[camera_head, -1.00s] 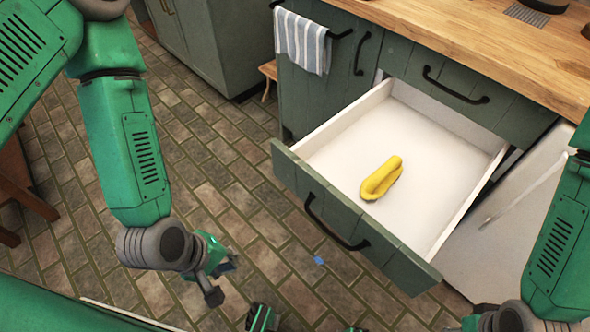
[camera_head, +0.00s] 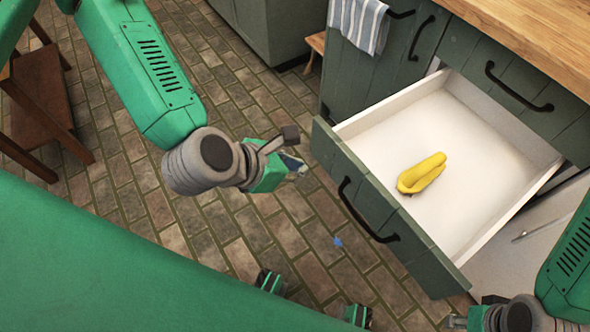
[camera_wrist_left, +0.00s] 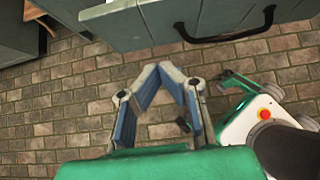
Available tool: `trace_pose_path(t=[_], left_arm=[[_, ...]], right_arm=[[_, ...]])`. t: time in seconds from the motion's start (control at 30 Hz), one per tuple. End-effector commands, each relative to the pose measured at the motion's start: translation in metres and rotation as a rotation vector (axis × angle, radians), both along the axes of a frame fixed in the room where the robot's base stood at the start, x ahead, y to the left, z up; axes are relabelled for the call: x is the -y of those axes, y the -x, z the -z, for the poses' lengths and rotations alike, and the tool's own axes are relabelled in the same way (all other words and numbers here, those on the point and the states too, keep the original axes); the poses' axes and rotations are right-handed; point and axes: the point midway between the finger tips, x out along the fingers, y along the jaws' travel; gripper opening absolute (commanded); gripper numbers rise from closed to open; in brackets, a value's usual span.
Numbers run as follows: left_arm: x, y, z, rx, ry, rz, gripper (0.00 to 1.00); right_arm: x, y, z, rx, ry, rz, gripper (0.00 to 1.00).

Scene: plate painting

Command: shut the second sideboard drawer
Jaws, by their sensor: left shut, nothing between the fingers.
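The second sideboard drawer (camera_head: 375,208) is pulled out, below a shut top drawer (camera_head: 507,90). It has a green front, a black bar handle (camera_head: 362,213) and a white inside. A yellow banana-like object (camera_head: 422,174) lies in it. My left gripper (camera_head: 296,165) is shut and empty, just left of the drawer front's left end, with a gap seeming to show between them. In the left wrist view its fingers (camera_wrist_left: 163,70) meet below the drawer front (camera_wrist_left: 150,27) and its handle (camera_wrist_left: 228,38). My right gripper (camera_head: 468,318) is partly visible at the bottom right; its jaws are unclear.
A striped towel (camera_head: 358,22) hangs on the cabinet left of the drawer. The wooden worktop (camera_head: 545,30) is above. A brown wooden stool or chair (camera_head: 40,105) stands at the left. The tiled floor (camera_head: 235,70) before the sideboard is largely clear.

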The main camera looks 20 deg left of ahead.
Motion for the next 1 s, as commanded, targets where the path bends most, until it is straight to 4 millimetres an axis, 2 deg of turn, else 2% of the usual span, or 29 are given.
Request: trace_pose_path(t=[0.03, 0.33, 0.43, 0.6, 1.0], left_arm=[[0.006, -0.008, 0.012, 0.003, -0.004, 0.002, 0.00], [0.034, -0.044, 0.054, 0.004, -0.004, 0.003, 0.00], [0.042, -0.058, 0.049, 0.006, -0.003, 0.004, 0.00], [0.051, -0.070, 0.050, 0.003, -0.003, 0.003, 0.00], [0.054, -0.073, 0.049, 0.002, -0.002, 0.003, 0.00]], right_arm=[[0.000, 0.000, 0.004, 0.000, 0.000, 0.000, 0.30], [0.000, 0.000, 0.014, 0.001, 0.000, 0.000, 0.30], [0.000, 0.000, 0.014, 0.001, 0.000, 0.000, 0.30], [0.000, 0.000, 0.015, 0.001, 0.000, 0.000, 0.30], [0.000, 0.000, 0.016, 0.001, 0.000, 0.000, 0.30]])
